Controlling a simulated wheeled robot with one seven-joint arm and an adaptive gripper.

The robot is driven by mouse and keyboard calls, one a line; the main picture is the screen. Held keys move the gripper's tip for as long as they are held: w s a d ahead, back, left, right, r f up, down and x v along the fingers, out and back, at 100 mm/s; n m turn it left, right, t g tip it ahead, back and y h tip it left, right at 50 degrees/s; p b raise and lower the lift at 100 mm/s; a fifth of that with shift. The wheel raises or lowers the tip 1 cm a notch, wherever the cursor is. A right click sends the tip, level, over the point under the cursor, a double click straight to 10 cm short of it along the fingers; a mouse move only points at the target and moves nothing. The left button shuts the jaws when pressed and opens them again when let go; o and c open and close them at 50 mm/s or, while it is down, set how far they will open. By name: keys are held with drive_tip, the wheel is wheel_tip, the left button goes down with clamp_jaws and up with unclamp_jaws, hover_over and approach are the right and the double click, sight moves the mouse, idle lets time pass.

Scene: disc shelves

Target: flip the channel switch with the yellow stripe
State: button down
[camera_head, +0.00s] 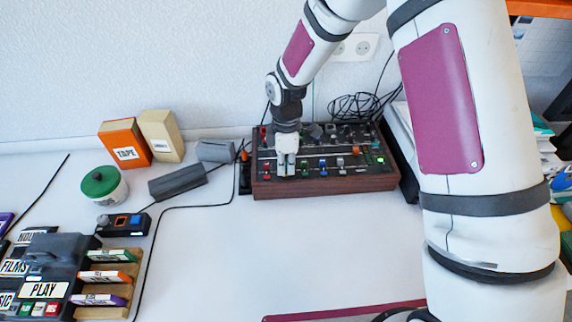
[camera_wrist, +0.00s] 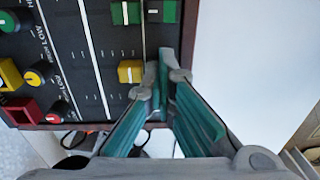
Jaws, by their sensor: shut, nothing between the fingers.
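The mixing console (camera_head: 325,186) has a dark panel and a wooden frame and stands against the back wall. My gripper (camera_head: 286,170) points down over its left front part and hides some controls. A yellow square piece (camera_wrist: 10,75) and a yellow knob (camera_wrist: 38,72) are farther left. I cannot tell which piece is the yellow-striped switch, or whether the fingers touch anything.
Green caps (camera_wrist: 125,12) and a red square piece (camera_wrist: 20,112) lie near the yellow controls. Coiled black cable (camera_head: 355,106) is behind the console.

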drive_tip(key=shift+s+d+f, duration=0.1)
drive_tip(key=shift+s+f, duration=0.15)
drive_tip(key=shift+s, duration=0.2)
drive_tip(key=shift+s+f, duration=0.2)
drive_tip(key=shift+s, duration=0.25)
wheel_tip(320, 180, up, 13)
drive_tip(key=w, duration=0.2)
